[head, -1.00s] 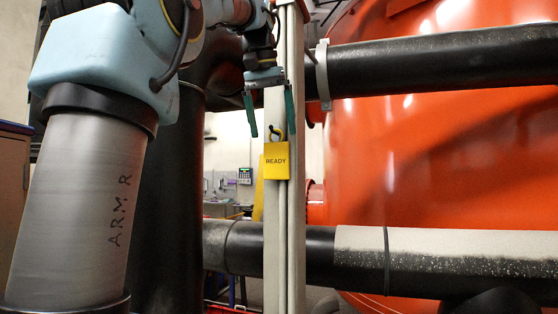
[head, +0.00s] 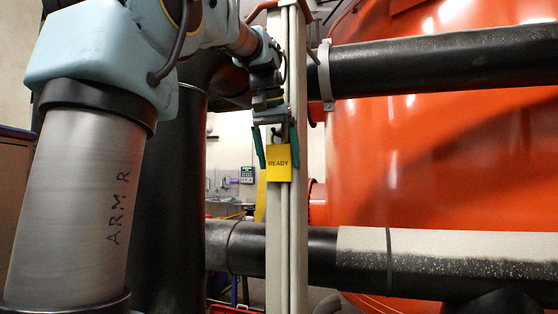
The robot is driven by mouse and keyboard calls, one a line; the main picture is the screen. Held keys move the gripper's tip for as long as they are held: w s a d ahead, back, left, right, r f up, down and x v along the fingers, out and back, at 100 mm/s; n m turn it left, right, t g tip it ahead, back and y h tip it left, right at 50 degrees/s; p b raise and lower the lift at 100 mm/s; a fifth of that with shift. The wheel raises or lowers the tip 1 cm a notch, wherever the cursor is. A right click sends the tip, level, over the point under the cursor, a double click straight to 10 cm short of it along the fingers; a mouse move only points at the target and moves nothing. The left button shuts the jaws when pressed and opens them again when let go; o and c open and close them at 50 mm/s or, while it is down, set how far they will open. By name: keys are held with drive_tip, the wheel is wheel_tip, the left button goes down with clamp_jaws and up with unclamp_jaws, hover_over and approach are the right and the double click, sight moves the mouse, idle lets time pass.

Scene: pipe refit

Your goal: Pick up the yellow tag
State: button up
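The yellow tag (head: 279,168), printed READY, hangs upright on the front of a pale vertical post, with its hook at its top. My gripper (head: 278,160) points down over it from above. Its two green fingers are apart, one at each side of the tag's upper part, with the fingertips reaching below the tag's top edge. No contact between fingers and tag is clear. The hook is partly hidden between the fingers.
The pale post (head: 286,245) stands behind the tag. A black upper pipe (head: 430,65) and a lower pipe (head: 400,262) run to the right, with a large orange tank (head: 440,160) behind. A sink area with a keypad (head: 247,174) lies far back.

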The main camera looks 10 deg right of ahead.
drive_tip(key=c, duration=1.1)
drive_tip(key=shift+c, duration=0.2)
drive_tip(key=shift+r, duration=0.15)
